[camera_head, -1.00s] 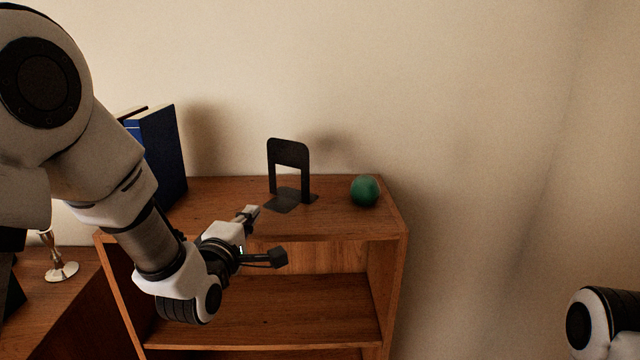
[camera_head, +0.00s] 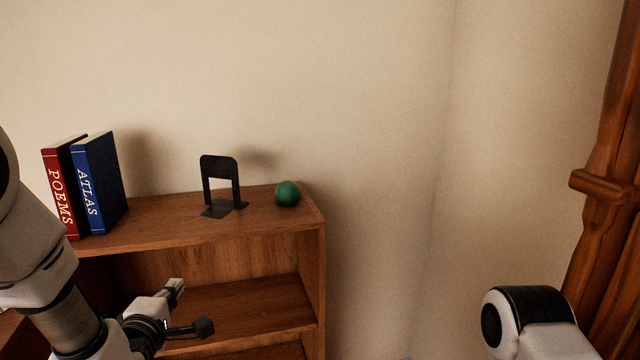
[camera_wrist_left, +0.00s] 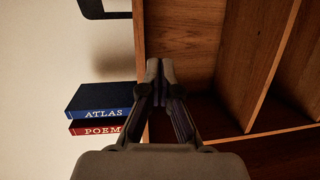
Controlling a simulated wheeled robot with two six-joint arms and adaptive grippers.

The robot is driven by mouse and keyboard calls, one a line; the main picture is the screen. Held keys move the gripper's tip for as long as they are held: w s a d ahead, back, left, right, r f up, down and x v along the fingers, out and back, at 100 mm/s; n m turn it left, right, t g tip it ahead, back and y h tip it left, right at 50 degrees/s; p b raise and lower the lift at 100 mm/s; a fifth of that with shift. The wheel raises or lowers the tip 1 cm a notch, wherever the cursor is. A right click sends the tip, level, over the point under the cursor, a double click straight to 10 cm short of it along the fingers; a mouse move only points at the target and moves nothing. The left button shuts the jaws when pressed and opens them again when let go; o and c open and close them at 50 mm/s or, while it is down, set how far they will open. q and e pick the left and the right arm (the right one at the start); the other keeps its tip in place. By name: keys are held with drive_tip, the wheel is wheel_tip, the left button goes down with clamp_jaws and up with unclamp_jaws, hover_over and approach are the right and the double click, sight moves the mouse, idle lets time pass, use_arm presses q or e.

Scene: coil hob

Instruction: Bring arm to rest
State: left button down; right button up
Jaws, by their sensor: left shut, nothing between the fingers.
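My left arm comes in at the lower left of the head view. Its gripper (camera_head: 190,307) is in front of the bookshelf, below the level of its top board, and holds nothing. In the left wrist view the gripper's fingertips (camera_wrist_left: 160,72) are together, with shelf wood behind them. Of my right arm only a white and black link shows at the lower right of the head view; its gripper is out of view.
The wooden bookshelf (camera_head: 270,225) carries a red POEMS book (camera_head: 62,190), a blue ATLAS book (camera_head: 100,185), a black bookend (camera_head: 221,170) and a green ball (camera_head: 287,194). A dark wooden post (camera_head: 605,180) stands at the far right. The space right of the shelf looks clear.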

use_arm(q)
drive_tip(key=s+f+m+g, duration=0.1)
drive_tip(key=s+f+g, duration=0.3)
drive_tip(key=f, duration=0.6)
drive_tip(key=s+f+m+g+p, duration=0.1)
drive_tip(key=s+f+g, duration=0.1)
drive_tip(key=s+f, duration=0.55)
drive_tip(key=s+f+m+g, duration=0.2)
drive_tip(key=s+f+g, duration=0.15)
drive_tip(key=f, duration=0.85)
drive_tip(key=s+f+m+g, duration=0.3)
drive_tip(key=s+m, duration=0.4)
drive_tip(key=s, duration=0.2)
drive_tip(key=s+d+f+m+g, duration=0.1)
drive_tip(key=s+f+m+g, duration=0.3)
drive_tip(key=s+m, duration=0.3)
drive_tip(key=s, duration=0.3)
drive_tip(key=shift+s+d+f+h, duration=0.25)
drive_tip(key=shift+s+h, duration=0.05)
